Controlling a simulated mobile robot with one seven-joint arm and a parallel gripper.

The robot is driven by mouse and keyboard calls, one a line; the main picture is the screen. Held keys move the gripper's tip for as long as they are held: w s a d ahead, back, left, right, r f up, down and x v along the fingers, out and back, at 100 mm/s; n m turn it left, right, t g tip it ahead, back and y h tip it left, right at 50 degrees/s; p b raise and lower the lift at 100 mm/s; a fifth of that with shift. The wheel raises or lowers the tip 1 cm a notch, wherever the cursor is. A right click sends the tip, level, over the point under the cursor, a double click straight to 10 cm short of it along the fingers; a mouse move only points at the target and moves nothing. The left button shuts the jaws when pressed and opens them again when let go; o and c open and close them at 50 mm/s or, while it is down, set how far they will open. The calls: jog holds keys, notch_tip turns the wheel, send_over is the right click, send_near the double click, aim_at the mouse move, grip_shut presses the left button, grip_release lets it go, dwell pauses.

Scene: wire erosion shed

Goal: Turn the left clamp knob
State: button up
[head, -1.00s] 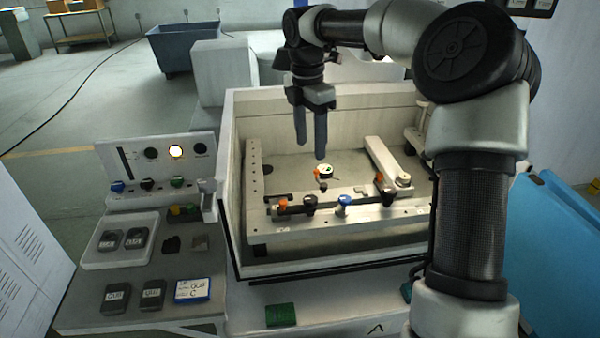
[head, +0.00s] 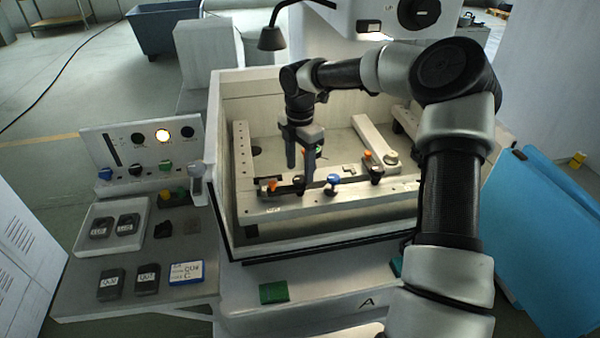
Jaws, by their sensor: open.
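My gripper (head: 300,173) is open and points down inside the walled work tank. Its fingertips are low over the front rail (head: 400,188), around or just above a dark knob (head: 298,185); contact cannot be told. The fingers partly hide that knob. An orange-topped knob (head: 272,185) sits to its left on the same rail. A blue knob (head: 333,181) stands to its right. Another orange-topped dark knob (head: 375,172) is farther right. Which of these is the left clamp knob is not marked.
The tank wall (head: 212,140) rises at the left of the rail. A control panel (head: 140,155) with coloured knobs and a lit lamp stands left. A white tray (head: 84,250) with dark blocks, loose blocks and a blue-edged card (head: 187,273) lie on the side bench. A lamp (head: 272,38) hangs behind.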

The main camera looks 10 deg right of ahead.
aim_at(300, 181)
jog(key=shift+f, duration=1.35)
jog(key=c, duration=1)
jog(key=shift+c, duration=0.2)
